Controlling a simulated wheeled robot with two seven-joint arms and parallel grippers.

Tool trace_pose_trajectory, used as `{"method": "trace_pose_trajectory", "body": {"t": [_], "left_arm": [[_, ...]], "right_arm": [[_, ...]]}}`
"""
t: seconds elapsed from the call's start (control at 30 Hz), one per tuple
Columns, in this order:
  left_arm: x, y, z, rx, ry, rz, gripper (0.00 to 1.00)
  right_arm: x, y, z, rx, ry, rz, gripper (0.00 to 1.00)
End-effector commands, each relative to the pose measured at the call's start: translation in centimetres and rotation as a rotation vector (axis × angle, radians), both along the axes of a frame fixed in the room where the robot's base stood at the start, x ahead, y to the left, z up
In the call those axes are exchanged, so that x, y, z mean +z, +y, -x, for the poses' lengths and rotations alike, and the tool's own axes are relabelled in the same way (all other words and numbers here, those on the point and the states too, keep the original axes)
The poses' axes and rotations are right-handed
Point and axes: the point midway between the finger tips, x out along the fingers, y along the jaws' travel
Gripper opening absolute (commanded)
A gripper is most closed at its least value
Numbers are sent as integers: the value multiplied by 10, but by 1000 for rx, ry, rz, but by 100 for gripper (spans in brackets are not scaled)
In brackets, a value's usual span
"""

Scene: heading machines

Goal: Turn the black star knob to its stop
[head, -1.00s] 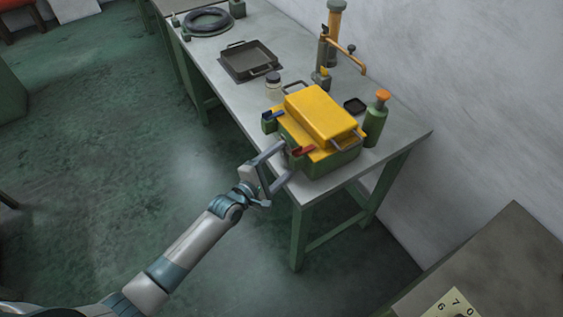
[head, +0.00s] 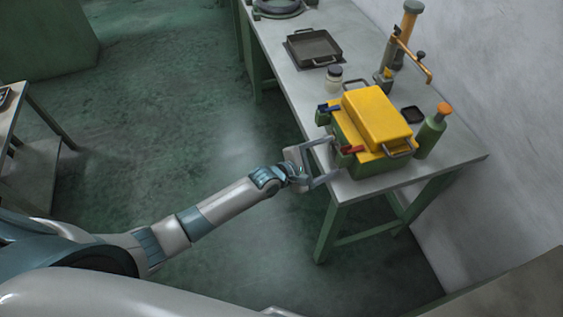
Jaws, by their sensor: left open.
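A green machine box with a yellow cover (head: 378,117) stands on the near end of the bench. It has a blue lever (head: 329,107) and a red lever (head: 351,149) on its left side. I cannot make out a black star knob; if it is on the side facing my arm, it is too small or hidden behind the fingers. My left gripper (head: 333,160) is open beside the box's left side, its two fingers spread and pointing at it. I cannot tell whether they touch it. My right gripper is out of view.
The grey bench (head: 313,86) carries a jar (head: 334,78), a dark tray (head: 315,46), a green bottle with an orange cap (head: 431,131) and an orange-armed device (head: 405,41). A wall closes the right side. Green floor (head: 180,110) lies open on the left.

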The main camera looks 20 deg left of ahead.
Motion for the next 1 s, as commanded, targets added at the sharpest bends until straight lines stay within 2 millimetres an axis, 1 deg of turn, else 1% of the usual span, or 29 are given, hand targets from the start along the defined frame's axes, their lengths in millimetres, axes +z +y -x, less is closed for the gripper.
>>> {"method": "trace_pose_trajectory", "body": {"t": [0.2, 0.53, 0.77, 1.0], "left_arm": [[3, 3, -3, 1, 108, 80, 74], [4, 4, -4, 3, 232, 173, 74], [13, 22, 18, 3, 229, 173, 74], [26, 46, 43, 3, 228, 171, 74]], "right_arm": [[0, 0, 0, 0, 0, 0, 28], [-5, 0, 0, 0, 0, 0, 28], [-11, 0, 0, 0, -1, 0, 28], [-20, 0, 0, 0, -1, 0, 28]]}}
